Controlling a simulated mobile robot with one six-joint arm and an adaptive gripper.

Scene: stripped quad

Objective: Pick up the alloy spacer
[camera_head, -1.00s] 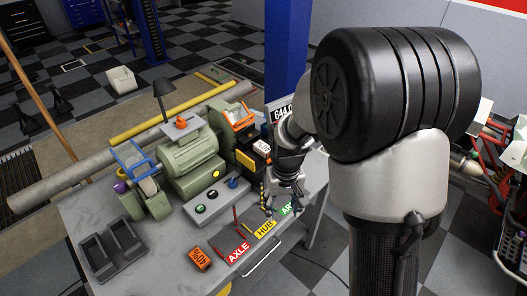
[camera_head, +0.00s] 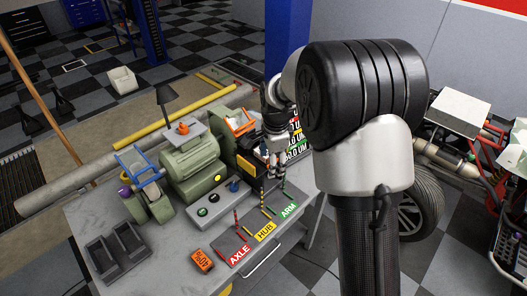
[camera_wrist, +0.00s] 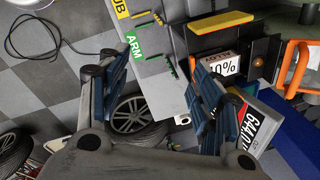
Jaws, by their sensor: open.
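I cannot surely tell which thing is the alloy spacer. My gripper (camera_head: 277,176) hangs over the right end of the bench in the head view, in front of that stand, and hides the block there. In the wrist view my gripper (camera_wrist: 160,70) has its two blue-padded fingers wide apart, with nothing held between them. The right finger is just below the block in the picture.
The grey bench (camera_head: 85,215) carries a green machine (camera_head: 190,165), a button box (camera_head: 217,203), an orange block (camera_head: 202,260), a dark two-slot tray (camera_head: 112,252) and AXLE, HUB and ARM labels (camera_head: 265,231). A blue post (camera_wrist: 290,140) and numbered signs (camera_wrist: 255,122) stand close to my gripper.

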